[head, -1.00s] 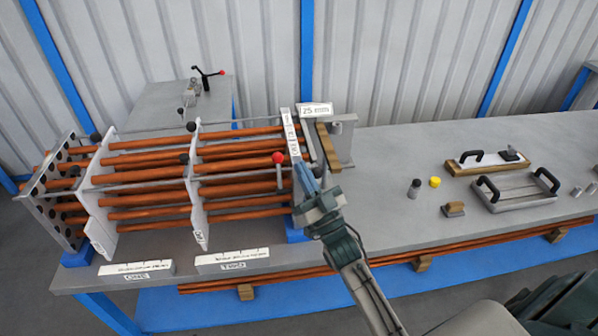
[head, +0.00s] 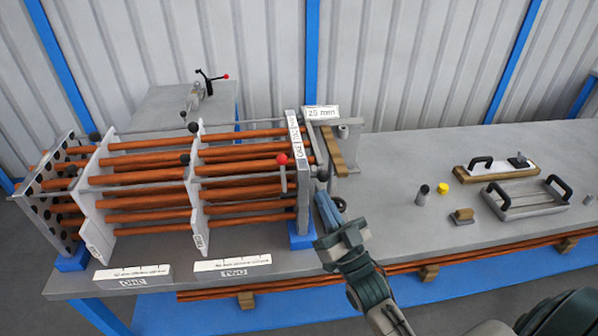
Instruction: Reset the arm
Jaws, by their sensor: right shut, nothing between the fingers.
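My right arm comes in from the lower right. My right gripper (head: 330,208) is shut and empty, just right of the right end plate (head: 303,175) of the tube rack, over the bench's front part. A gap shows between the fingertips and the plate in the picture. The rack holds several copper-coloured tubes (head: 150,178) running through white upright plates (head: 197,190). A red-knobbed lever (head: 282,162) stands at the front of the rack near its right end. My left gripper is not in view.
A dark cylinder (head: 422,195), a yellow cap (head: 443,189), a small wooden block (head: 463,216) and a handled tray (head: 525,198) stand farther right. A "25 mm" sign (head: 321,112) tops the rack's right end.

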